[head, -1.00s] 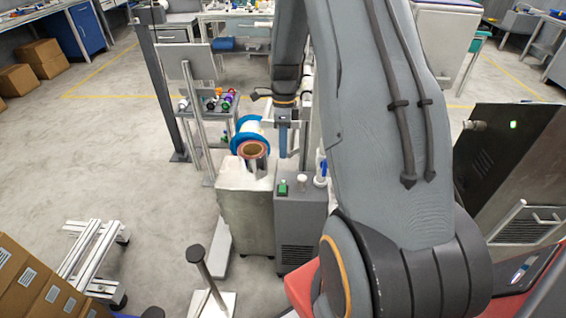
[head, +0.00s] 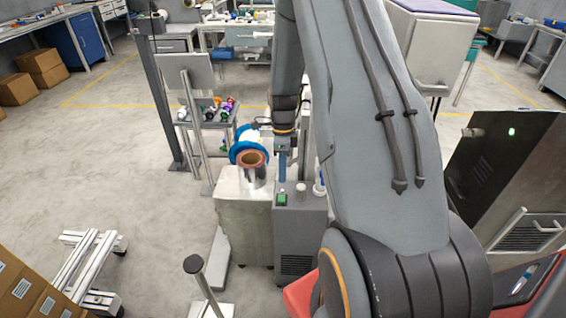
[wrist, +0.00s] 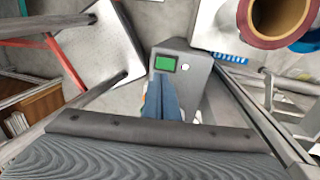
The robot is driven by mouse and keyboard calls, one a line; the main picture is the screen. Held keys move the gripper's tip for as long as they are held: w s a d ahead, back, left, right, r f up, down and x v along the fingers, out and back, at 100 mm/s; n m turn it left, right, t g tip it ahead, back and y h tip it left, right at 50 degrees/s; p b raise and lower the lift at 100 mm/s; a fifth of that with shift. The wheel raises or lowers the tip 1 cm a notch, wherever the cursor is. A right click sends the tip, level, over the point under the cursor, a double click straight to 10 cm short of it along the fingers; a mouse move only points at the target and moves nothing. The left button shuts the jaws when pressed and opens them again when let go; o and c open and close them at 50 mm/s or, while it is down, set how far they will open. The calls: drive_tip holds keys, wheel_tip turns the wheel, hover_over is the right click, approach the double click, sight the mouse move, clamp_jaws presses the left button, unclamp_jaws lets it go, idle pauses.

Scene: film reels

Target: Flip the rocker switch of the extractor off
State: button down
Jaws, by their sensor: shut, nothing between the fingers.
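The extractor (head: 301,230) is a dark grey box with a vent grille low on its front, standing beside a pale cabinet in the head view. Its green rocker switch (head: 282,199) is on top, near the left edge, and also shows in the wrist view (wrist: 165,63) in a dark frame. Which way the rocker is tipped is too small to tell. My gripper (head: 282,179) has blue fingers, shut and empty, pointing down just above and behind the switch. In the wrist view the fingertips (wrist: 162,82) appear just below the switch; contact cannot be made out.
A pale cabinet (head: 243,230) stands left of the extractor with a reddish-brown reel core (head: 252,159) and blue-rimmed reel on it. A small white round part (head: 301,187) stands on the extractor's top, right of the switch. A post (head: 193,264) stands in front.

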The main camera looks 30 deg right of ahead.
sight(282, 200)
drive_tip(key=f, duration=0.2)
drive_tip(key=f+p, duration=0.1)
drive_tip(key=f, duration=0.2)
drive_tip(key=s+f+p, duration=0.1)
drive_tip(key=f, duration=0.1)
drive_tip(key=shift+a+f, duration=0.4)
